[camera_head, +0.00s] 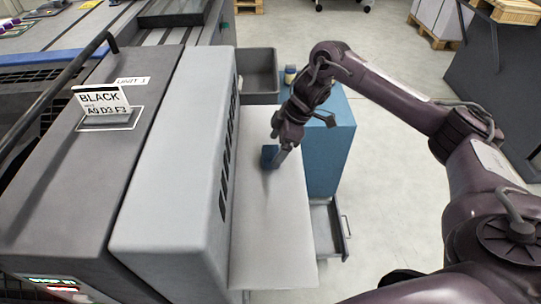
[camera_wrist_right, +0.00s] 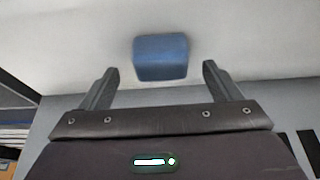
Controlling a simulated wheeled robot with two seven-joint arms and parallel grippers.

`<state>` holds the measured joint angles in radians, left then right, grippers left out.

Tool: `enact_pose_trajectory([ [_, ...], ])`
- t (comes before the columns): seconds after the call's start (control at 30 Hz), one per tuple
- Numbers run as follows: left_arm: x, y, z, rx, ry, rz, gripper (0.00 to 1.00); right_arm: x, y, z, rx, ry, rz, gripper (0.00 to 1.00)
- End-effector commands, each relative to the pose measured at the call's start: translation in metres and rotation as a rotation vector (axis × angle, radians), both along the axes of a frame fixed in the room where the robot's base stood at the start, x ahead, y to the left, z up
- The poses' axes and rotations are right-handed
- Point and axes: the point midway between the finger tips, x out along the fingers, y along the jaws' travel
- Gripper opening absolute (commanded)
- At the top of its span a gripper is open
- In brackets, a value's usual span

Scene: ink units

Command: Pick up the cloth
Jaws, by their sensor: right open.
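The blue cloth (camera_head: 267,156) lies on the light grey shelf (camera_head: 265,230) beside the machine, folded into a small block. In the head view it is partly hidden behind my right gripper (camera_head: 280,152), which is close to it. In the right wrist view the cloth (camera_wrist_right: 160,57) shows just beyond the fingertips, centred between the two open fingers of the right gripper (camera_wrist_right: 160,75). The fingers are apart and nothing is between them. My left gripper is not in view.
The machine's light grey cover (camera_head: 175,150) rises left of the shelf. A blue cabinet (camera_head: 332,150) stands right of it, with small items on top and an open drawer (camera_head: 328,230) below. A grey bin (camera_head: 257,75) stands behind. Floor at right is clear.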

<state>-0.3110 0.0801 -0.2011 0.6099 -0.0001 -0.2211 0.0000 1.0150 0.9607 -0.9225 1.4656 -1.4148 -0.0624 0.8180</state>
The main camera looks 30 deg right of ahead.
Motion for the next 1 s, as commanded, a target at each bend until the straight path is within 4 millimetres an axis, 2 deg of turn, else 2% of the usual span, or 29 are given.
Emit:
enact_pose_trajectory([
  [0.2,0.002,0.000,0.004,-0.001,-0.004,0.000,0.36,0.003,0.014,-0.027,0.000,0.003,0.001,0.85],
  [0.4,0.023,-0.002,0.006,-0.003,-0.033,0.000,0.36,0.005,0.016,-0.033,-0.001,0.000,0.000,0.85],
  [0.5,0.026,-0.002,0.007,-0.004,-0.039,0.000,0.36,0.005,0.016,-0.033,-0.001,0.000,0.000,0.85],
  [0.87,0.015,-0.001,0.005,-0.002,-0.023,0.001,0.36,0.005,0.016,-0.032,-0.001,0.000,0.000,0.39],
  [1.0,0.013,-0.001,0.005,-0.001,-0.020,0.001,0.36,0.005,0.016,-0.032,-0.001,0.000,0.000,0.37],
])
